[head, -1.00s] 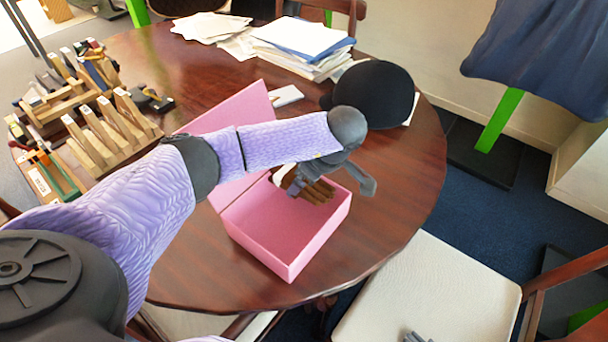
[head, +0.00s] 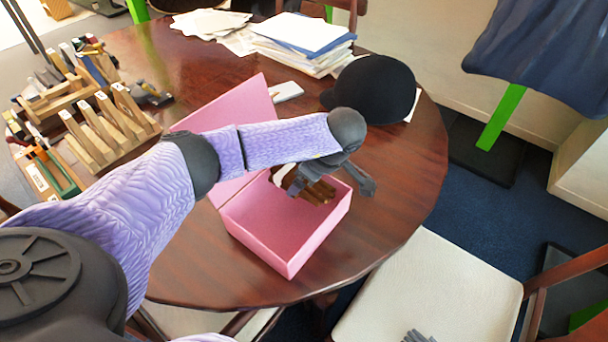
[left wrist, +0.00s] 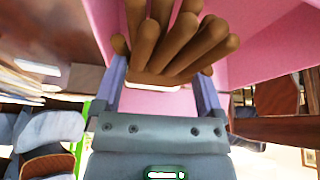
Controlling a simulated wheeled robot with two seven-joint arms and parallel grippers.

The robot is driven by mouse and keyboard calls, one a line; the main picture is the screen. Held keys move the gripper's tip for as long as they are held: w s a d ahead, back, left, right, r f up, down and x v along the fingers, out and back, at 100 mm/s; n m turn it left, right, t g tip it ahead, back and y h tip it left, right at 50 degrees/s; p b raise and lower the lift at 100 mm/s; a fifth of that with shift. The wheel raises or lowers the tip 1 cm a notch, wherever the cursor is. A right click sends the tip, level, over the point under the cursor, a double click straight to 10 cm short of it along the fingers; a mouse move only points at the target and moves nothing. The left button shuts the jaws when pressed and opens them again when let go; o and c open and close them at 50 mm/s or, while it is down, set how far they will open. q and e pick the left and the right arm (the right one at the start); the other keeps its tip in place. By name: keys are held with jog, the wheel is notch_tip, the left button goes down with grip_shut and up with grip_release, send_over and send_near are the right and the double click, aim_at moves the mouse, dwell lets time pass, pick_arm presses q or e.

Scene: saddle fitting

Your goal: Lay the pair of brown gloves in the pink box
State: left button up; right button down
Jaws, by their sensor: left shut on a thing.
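The brown gloves (head: 318,190) are at the far end of the open pink box (head: 268,245), over its inside. I cannot tell whether they touch the floor of the box. My left gripper (head: 333,182) is shut on the gloves and partly hides them. In the left wrist view the brown fingers of the gloves (left wrist: 180,42) spread out beyond the jaws (left wrist: 160,92), with the pink box wall (left wrist: 248,40) beyond. The tip of my right gripper (head: 417,336) shows at the bottom edge, too little to tell its state.
The box's raised lid (head: 240,110) stands behind my left forearm. A black riding hat (head: 375,93) is just beyond the gripper. Papers (head: 300,45) lie at the back, wooden racks with tools (head: 100,135) at the left. The table (head: 395,215) is clear right of the box.

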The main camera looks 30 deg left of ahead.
pick_arm(q)
jog(key=shift+f, duration=0.3)
pick_arm(e)
jog(key=shift+s+f, duration=0.2)
jog(key=shift+s, duration=0.05)
jog(key=shift+s, duration=0.25)
pick_arm(q)
jog(key=shift+f, duration=0.25)
pick_arm(e)
jog(key=shift+w+f, duration=0.15)
pick_arm(q)
jog(key=shift+f+b, duration=0.1)
jog(key=shift+b, duration=0.2)
pick_arm(e)
jog(key=shift+w, duration=0.3)
jog(key=shift+s, duration=0.4)
pick_arm(q)
jog(key=o, duration=0.9)
jog(key=shift+o, duration=0.2)
pick_arm(e)
jog(key=shift+s, duration=0.1)
